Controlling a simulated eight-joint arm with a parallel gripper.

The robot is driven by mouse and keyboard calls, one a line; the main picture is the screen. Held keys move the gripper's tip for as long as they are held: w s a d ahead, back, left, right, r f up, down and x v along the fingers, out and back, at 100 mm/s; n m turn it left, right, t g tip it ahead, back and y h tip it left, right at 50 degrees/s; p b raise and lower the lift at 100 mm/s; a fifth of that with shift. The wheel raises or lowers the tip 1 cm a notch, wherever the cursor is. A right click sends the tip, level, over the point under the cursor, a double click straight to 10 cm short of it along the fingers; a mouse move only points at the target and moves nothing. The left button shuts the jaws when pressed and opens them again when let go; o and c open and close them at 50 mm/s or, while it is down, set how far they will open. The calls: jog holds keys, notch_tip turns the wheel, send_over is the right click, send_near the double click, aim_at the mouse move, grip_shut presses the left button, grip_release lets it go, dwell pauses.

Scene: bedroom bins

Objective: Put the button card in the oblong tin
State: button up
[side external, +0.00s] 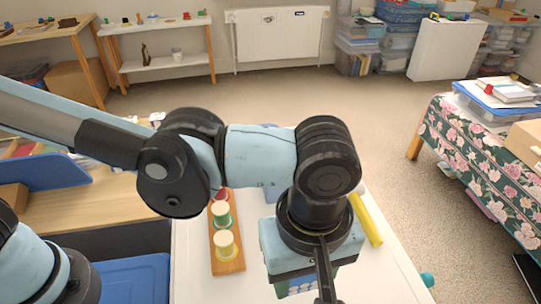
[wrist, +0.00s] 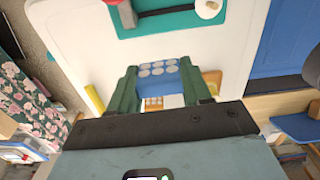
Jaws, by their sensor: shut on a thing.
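My gripper (wrist: 156,86) is shut on the button card (wrist: 157,68), a blue card with rows of pale round buttons. The card is held between the green fingers above the white table. In the side external view, part of the card (side external: 296,287) shows below my wrist, and the fingertips are mostly hidden. A teal oblong shape (wrist: 173,20) lies at the top of the wrist view, apart from the card. It may be the tin, but I cannot tell for sure. A dark rod with a red end and a white round piece show over it.
A wooden rack with thread spools (side external: 226,238) stands left of my gripper. A yellow bar (side external: 366,219) lies to the right on the white table (side external: 385,280). A blue bin (side external: 133,279) is at lower left.

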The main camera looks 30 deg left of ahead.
jog(key=w+a+n, duration=1)
jog(key=w+n, duration=0.3)
jog(key=w, duration=0.1)
jog(key=w+a+f, duration=0.2)
jog(key=w, duration=0.1)
jog(key=w+a+f, duration=0.1)
jog(key=w+a, duration=0.2)
jog(key=w+a+f, duration=0.2)
jog(key=w, duration=0.1)
jog(key=shift+a+f, duration=0.3)
jog(key=shift+f, duration=0.05)
jog(key=shift+w+a+f, duration=0.15)
jog(key=shift+w+f, duration=0.15)
jog(key=shift+f, duration=1.9)
jog(key=shift+f, duration=0.1)
jog(key=o, duration=1)
jog(key=shift+o, duration=0.2)
